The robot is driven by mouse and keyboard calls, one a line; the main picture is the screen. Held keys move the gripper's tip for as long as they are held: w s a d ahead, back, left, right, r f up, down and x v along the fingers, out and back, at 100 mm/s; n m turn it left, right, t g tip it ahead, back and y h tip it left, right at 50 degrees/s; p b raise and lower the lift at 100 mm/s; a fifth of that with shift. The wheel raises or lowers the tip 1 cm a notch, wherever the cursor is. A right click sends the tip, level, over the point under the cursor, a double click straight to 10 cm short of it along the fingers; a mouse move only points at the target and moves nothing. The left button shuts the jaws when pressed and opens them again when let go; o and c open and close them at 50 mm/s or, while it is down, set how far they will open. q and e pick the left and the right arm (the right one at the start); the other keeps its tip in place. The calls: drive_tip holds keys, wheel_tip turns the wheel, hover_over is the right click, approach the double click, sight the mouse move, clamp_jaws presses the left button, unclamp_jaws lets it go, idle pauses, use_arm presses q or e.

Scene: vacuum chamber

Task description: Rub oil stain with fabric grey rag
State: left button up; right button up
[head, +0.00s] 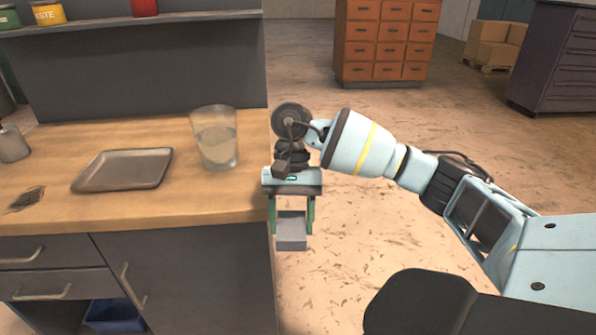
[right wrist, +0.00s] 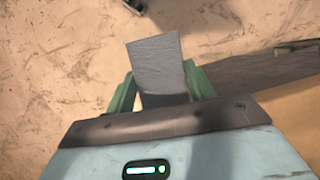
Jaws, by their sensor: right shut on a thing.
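The oil stain (head: 26,199) is a dark patch on the wooden worktop at the far left of the head view. My right gripper (head: 292,222) points down just off the right end of the worktop, above the floor. Its green fingers are shut on the fabric grey rag (head: 291,236), a small flat grey piece that hangs below the fingertips. The rag also shows between the fingers in the right wrist view (right wrist: 155,65). The stain is far to the left of the rag, not touching it. My left gripper is out of view.
A metal tray (head: 124,170) and a glass beaker (head: 215,138) stand on the worktop (head: 180,208) between the stain and my right gripper. A bottle (head: 12,144) stands behind the stain. A shelf (head: 160,17) with cans runs above.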

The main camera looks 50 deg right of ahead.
drive_tip(key=s+a+n+g+h, duration=0.1)
drive_tip(key=a+n+h, duration=0.2)
drive_tip(key=a+n, duration=0.6)
drive_tip(key=a, duration=0.4)
drive_tip(key=shift+s+h, duration=0.15)
drive_tip(key=shift+h, duration=0.15)
drive_tip(key=shift+a, duration=0.1)
drive_tip(key=shift+f, duration=0.1)
